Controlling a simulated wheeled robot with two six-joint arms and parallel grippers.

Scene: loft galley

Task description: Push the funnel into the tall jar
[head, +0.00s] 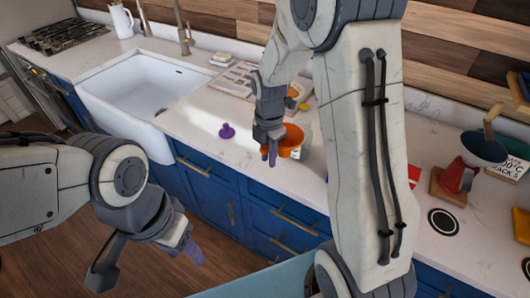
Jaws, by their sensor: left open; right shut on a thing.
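An orange, wide-mouthed piece, which looks like the funnel (292,141), is at the fingers of my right gripper (271,150), over the front part of the counter. The gripper is shut on it, and the fingers hide part of it. A pale, see-through greenish shape, perhaps the tall jar (306,138), shows just behind and right of the funnel. It is mostly hidden, and I cannot tell whether the funnel touches it. My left gripper (189,243) is open and empty, low in front of the blue cabinets, away from the counter top.
A small purple piece (227,131) stands on the counter left of the funnel. A white sink (150,93) lies further left. At the right stand a red cone-shaped thing (456,177) and a dark blue bowl (482,148). An open book or board (232,80) lies behind.

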